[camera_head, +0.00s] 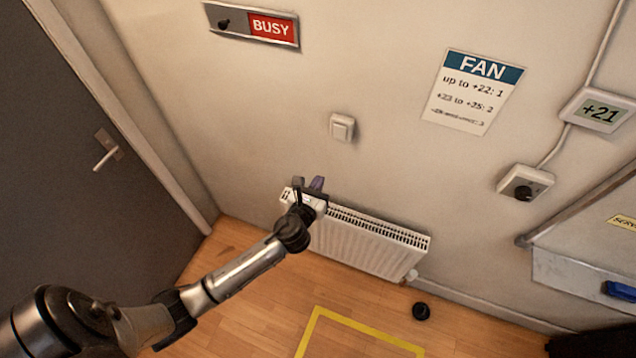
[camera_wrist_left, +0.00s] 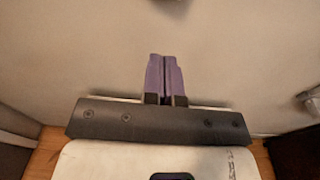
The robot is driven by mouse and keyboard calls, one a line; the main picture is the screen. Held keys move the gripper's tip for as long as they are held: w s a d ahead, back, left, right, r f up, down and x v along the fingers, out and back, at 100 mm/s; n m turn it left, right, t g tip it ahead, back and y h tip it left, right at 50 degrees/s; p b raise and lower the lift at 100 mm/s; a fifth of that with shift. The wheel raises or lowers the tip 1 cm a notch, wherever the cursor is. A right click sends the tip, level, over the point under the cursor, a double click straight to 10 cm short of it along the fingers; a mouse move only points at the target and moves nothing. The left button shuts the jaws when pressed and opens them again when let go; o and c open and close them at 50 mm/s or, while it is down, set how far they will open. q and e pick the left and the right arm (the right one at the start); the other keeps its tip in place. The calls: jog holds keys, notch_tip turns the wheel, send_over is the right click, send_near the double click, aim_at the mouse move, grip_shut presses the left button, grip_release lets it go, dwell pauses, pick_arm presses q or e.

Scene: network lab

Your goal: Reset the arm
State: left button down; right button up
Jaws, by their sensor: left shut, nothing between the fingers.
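My left arm comes in from the lower left of the head view, stretched toward the wall. My left gripper (camera_head: 308,184) is in front of the wall, over the left end of the white radiator (camera_head: 365,245) in the picture. In the left wrist view its two purple fingers (camera_wrist_left: 164,76) are together with nothing between them, pointing at bare wall. My right gripper shows in neither view.
The wall carries a BUSY sign (camera_head: 272,28), a light switch (camera_head: 342,127), a FAN notice (camera_head: 472,92), a +21 display (camera_head: 599,110) and a knob box (camera_head: 525,185). A grey door (camera_head: 60,150) is at left. A small black object (camera_head: 421,311) lies on the floor beside yellow tape (camera_head: 345,325).

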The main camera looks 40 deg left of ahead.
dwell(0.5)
pick_arm(q)
jog(key=s+d+f+n+g+h, duration=0.2)
jog(key=s+d+n+g, duration=0.15)
jog(key=s+n, duration=0.65)
jog(key=s+d+f+n+g+h, duration=0.25)
jog(key=s+n+g, duration=0.25)
jog(key=s+n, duration=0.5)
jog(key=s+d+f+n+g+h, duration=0.1)
jog(key=s+d+n+g, duration=0.3)
jog(key=s+n, duration=0.65)
notch_tip(320, 180, up, 12)
jog(key=p, duration=1.2)
jog(key=shift+w, duration=0.15)
